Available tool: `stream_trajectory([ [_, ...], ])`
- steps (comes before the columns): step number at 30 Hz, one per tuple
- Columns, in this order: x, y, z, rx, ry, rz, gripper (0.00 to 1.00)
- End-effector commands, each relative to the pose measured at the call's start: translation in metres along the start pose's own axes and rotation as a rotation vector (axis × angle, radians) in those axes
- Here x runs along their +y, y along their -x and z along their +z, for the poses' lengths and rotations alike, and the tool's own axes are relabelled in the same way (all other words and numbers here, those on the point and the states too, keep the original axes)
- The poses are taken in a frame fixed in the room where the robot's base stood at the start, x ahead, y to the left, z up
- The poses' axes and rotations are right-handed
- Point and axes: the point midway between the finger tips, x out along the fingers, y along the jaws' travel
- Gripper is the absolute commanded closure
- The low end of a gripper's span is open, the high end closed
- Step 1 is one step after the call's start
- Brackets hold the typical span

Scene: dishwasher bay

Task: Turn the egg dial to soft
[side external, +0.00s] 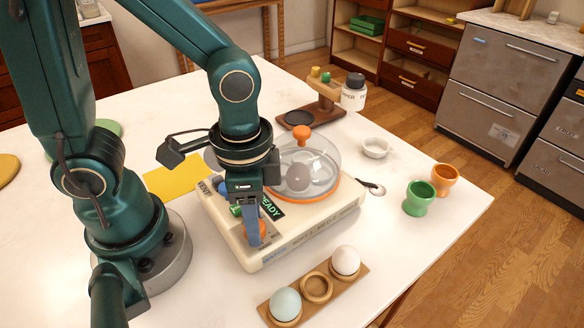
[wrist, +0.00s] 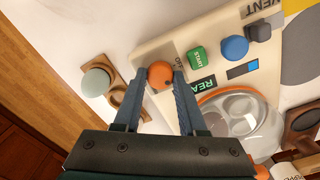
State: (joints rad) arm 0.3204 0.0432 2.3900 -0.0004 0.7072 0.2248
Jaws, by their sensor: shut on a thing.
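The egg cooker has a cream base (side external: 318,222), an orange ring and a clear dome (side external: 326,160) with an orange knob on top. A pale rounded shape shows under the dome. The round orange egg dial (wrist: 160,74) is at one end of the base. My gripper (side external: 254,236) points down at it, and in the wrist view my gripper (wrist: 161,78) is shut on the dial, one finger on each side. A small dark mark shows on the dial's face.
A green button (wrist: 196,57) and blue button (wrist: 235,47) sit near the dial, beside a READY display (wrist: 202,86). A wooden egg rack (side external: 316,288) with two eggs stands in front. Green (side external: 419,198) and orange (side external: 445,179) egg cups stand right. The white counter is clear at lower left.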

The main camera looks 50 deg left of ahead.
Motion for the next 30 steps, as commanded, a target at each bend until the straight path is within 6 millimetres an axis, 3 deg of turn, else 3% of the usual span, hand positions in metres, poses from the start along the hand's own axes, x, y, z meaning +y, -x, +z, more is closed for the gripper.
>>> stream_trajectory([
  [9,0.0004,0.0001,0.0014,-0.006,-0.098,0.002,1.0],
  [23,0.0003,0.0,0.0017,-0.007,-0.111,0.001,1.0],
  [24,0.0003,-0.0001,0.0018,-0.007,-0.11,0.001,0.56],
  [25,0.0003,-0.0001,0.0016,-0.006,-0.11,0.001,0.47],
  [30,0.0001,-0.0001,0.0011,-0.004,-0.11,0.001,0.47],
])
